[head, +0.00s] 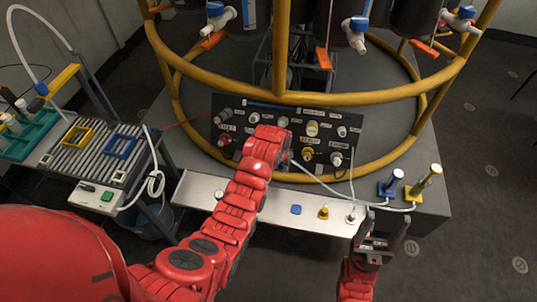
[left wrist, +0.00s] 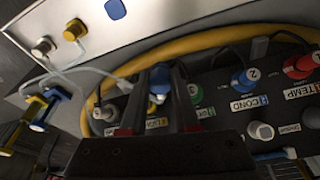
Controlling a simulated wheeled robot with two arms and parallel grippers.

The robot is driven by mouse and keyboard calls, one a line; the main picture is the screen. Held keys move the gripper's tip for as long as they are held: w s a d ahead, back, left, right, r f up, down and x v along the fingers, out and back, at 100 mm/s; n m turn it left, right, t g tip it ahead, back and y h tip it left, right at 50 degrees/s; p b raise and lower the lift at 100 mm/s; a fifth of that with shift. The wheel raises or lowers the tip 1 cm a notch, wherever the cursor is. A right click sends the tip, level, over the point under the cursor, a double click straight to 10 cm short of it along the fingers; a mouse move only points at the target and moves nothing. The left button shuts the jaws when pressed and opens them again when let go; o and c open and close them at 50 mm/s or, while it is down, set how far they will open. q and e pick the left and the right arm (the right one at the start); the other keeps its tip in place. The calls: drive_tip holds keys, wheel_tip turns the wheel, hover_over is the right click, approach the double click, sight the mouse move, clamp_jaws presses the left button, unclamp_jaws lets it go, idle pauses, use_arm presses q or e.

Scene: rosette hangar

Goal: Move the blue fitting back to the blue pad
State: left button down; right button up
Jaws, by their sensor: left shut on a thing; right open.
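The blue pad (head: 296,209) is a small bare square on the pale shelf in front of the panel. It also shows at the top of the left wrist view (left wrist: 115,9). My left gripper (left wrist: 160,100) is shut on the blue fitting (left wrist: 158,78), which has a blue top and a paler lower part, close to the panel face. I cannot tell whether the fitting touches a port. In the head view my left wrist hides the fitting. My right gripper (head: 387,228) is open and empty, near the right end of the shelf.
A yellow fitting (head: 323,212) and a white fitting (head: 351,216) stand right of the blue pad. A pale hose runs from the panel (head: 235,120) toward the right. Blue (head: 390,184) and yellow (head: 426,181) holders stand farther right. A yellow ring rail (head: 385,172) curves around the panel.

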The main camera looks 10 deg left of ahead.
use_arm(q)
drive_tip(key=shift+s+d+f+m+g+y+b, duration=0.15)
drive_tip(key=shift+s+d+f+m+g+b, duration=0.35)
drive_tip(key=shift+s+d+f+b, duration=1.4)
drive_tip(key=shift+w+d+f+m+g+y+b, duration=0.1)
drive_tip(key=shift+d+f+m+g+b, duration=0.55)
drive_tip(key=shift+f, duration=2.7)
drive_tip(key=shift+s+d+f+m+g+y+b, duration=0.25)
drive_tip(key=shift+s+d+f+b, duration=1)
drive_tip(key=shift+f, duration=1.35)
drive_tip(key=shift+w+d+b, duration=0.15)
drive_tip(key=shift+w+b, duration=0.15)
drive_tip(key=shift+w, duration=0.05)
drive_tip(key=shift+p, duration=0.35)
drive_tip(key=shift+f, duration=0.3)
drive_tip(key=c, duration=0.6)
unclamp_jaws()
drive_tip(key=shift+o, duration=0.2)
